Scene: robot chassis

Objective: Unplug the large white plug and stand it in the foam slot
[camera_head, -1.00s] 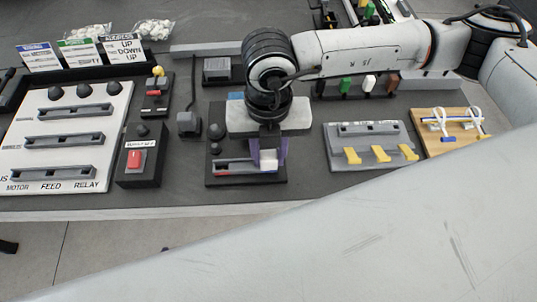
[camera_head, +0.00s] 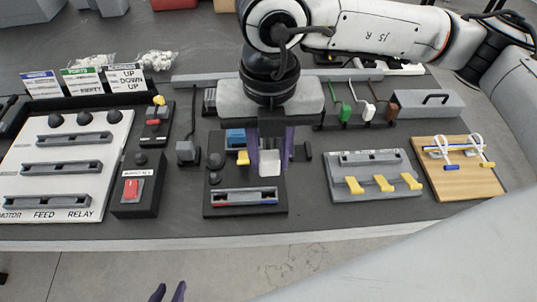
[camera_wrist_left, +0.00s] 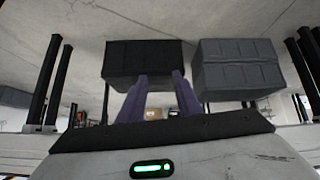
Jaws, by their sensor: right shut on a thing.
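The large white plug (camera_head: 270,169) is between the purple fingertips of my right gripper (camera_head: 268,158), which is shut on it. The plug appears raised over the black base, clear of the grey socket strip (camera_head: 245,197) with red and blue marks. The gripper points straight down and hides part of the base behind it. I cannot tell which piece is the foam slot.
A black box with a red switch (camera_head: 132,190) and a white panel (camera_head: 65,165) stand to the left. A grey block with yellow hooks (camera_head: 372,178) and a wooden board (camera_head: 460,170) lie to the right. Bare table lies between the base and the grey block.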

